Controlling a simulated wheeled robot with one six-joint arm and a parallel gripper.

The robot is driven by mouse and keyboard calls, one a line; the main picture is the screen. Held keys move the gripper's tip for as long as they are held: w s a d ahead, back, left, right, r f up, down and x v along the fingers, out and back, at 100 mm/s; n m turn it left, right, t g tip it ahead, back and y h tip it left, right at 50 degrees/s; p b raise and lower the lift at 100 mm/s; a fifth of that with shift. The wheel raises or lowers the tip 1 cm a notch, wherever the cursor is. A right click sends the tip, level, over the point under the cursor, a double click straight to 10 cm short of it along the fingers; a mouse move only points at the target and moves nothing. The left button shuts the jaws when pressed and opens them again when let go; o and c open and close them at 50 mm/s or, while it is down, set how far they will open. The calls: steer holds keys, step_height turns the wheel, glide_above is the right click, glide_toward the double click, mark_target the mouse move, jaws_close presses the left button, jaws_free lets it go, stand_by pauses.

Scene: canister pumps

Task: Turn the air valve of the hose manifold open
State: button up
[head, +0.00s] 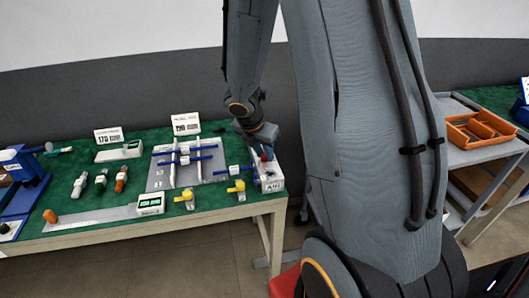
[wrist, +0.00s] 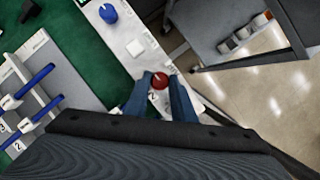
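The hose manifold (head: 270,180) is a pale block at the right end of the green table, with a label that seems to read AIR on its front. In the wrist view its pale top (wrist: 128,42) carries a blue knob (wrist: 108,14) and a red knob (wrist: 160,81) with a light pointer mark. I cannot tell from the labels which knob is the air valve. My gripper (wrist: 161,88) is open over the manifold, its two blue-grey fingers on either side of the red knob. Whether they touch it is unclear. In the head view my gripper (head: 264,139) partly hides the knobs.
A plate with blue-handled valves (head: 187,171) lies left of the manifold. Yellow fittings (head: 236,188) stand near the table's front edge. A grey cart (head: 484,153) with an orange tray (head: 482,129) stands to the right, across a floor gap.

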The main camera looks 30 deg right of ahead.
steer(key=c, duration=0.3)
steer(key=shift+m, duration=0.3)
steer(key=m+g+p, duration=0.1)
steer(key=m+p, duration=0.1)
steer(key=m, duration=0.1)
steer(key=shift+w+r+h, duration=0.1)
steer(key=shift+w+h, duration=0.05)
steer(key=shift+h, duration=0.25)
steer(key=m+g+p, duration=0.1)
steer(key=m+g, duration=0.1)
steer(key=m, duration=0.3)
steer(key=shift+w, duration=0.15)
steer(key=m+g, duration=0.1)
steer(key=m, duration=0.1)
steer(key=m+g+y, duration=0.1)
steer(key=m, duration=0.1)
steer(key=shift+w+m+p, duration=0.15)
steer(key=shift+m+p, duration=0.15)
steer(key=shift+p, duration=0.1)
steer(key=m, duration=0.2)
steer(key=m+g+y, duration=0.1)
steer(key=m, duration=0.1)
steer(key=shift+d+m, duration=0.2)
steer(key=shift+m, duration=0.1)
